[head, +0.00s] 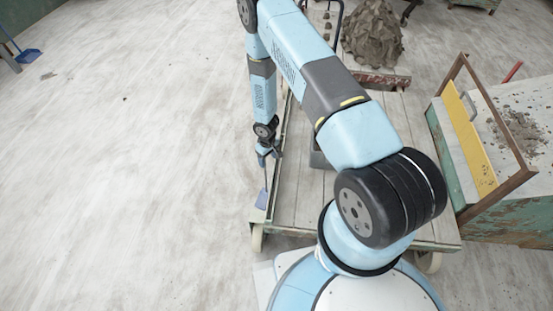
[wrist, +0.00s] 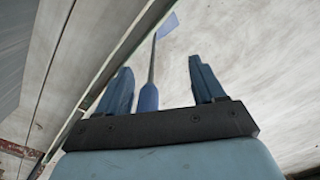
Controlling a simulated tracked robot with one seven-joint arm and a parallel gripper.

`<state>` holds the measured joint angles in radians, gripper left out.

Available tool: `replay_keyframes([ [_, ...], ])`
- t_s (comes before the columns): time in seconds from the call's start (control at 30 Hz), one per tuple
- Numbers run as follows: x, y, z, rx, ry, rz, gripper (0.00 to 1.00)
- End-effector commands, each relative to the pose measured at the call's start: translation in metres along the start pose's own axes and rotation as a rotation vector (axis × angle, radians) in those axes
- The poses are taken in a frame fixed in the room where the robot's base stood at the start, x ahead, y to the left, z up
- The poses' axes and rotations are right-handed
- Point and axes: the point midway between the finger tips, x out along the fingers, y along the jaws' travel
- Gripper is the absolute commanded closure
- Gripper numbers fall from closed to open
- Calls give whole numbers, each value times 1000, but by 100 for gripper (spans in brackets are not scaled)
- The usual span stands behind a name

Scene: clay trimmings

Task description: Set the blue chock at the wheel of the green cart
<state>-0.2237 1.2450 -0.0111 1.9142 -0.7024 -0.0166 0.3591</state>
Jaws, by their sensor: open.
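The green cart (head: 306,197) has a plank deck and a pale green frame, and stands beside my base. Its near left wheel (head: 257,239) shows under the corner. The blue chock (head: 262,199) shows as a small blue piece on a thin rod, beside the cart's left edge and a little behind that wheel. In the wrist view, its blue end (wrist: 167,25), rod and thicker blue grip (wrist: 149,97) show. My gripper (head: 266,158) points down above it, open; the grip stands between the fingers (wrist: 161,66) in that view. Contact cannot be told.
A clay heap (head: 372,32) stands on a board at the cart's far end. A green bin (head: 515,215) with a wooden frame and yellow board stands at the right. A blue dustpan (head: 28,56) lies far left.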

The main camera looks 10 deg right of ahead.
Motion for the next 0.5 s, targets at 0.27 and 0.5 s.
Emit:
replay_keyframes([
  [0.27,-46,-10,-3,-17,2,2,32],
  [0.5,-85,-16,-3,-26,2,2,32],
])
